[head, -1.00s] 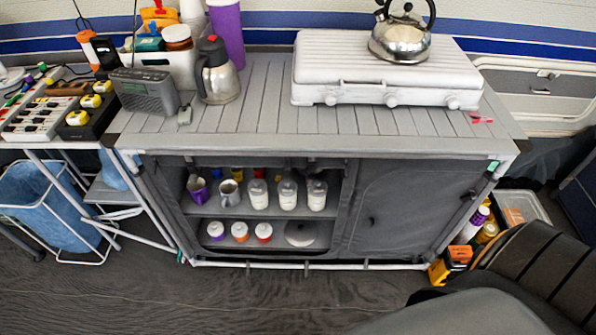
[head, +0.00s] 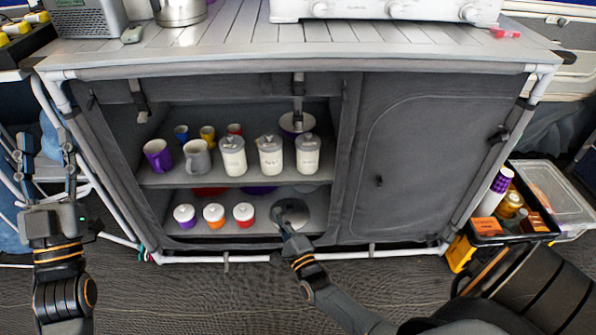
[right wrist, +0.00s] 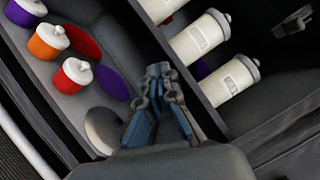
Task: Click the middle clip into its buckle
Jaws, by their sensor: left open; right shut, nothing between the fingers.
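The middle clip (head: 298,100) hangs on a short dark strap from the top edge of the cabinet opening, above the white canisters, in the head view. I cannot make out its buckle for certain; small tabs sit on the cabinet's bottom rail. My right gripper (head: 280,212) is shut and empty, low in front of the bottom shelf by the pale round lid, well below the clip. Its closed fingers also show in the right wrist view (right wrist: 160,72). My left gripper (head: 47,142) is open and empty, left of the cabinet, away from the clip.
White canisters (head: 271,155), a grey jug (head: 197,158) and a purple mug (head: 158,155) stand on the upper shelf. Small jars (head: 214,215) and a pale lid (head: 291,214) are on the lower shelf. A black crate (head: 508,228) stands at the right.

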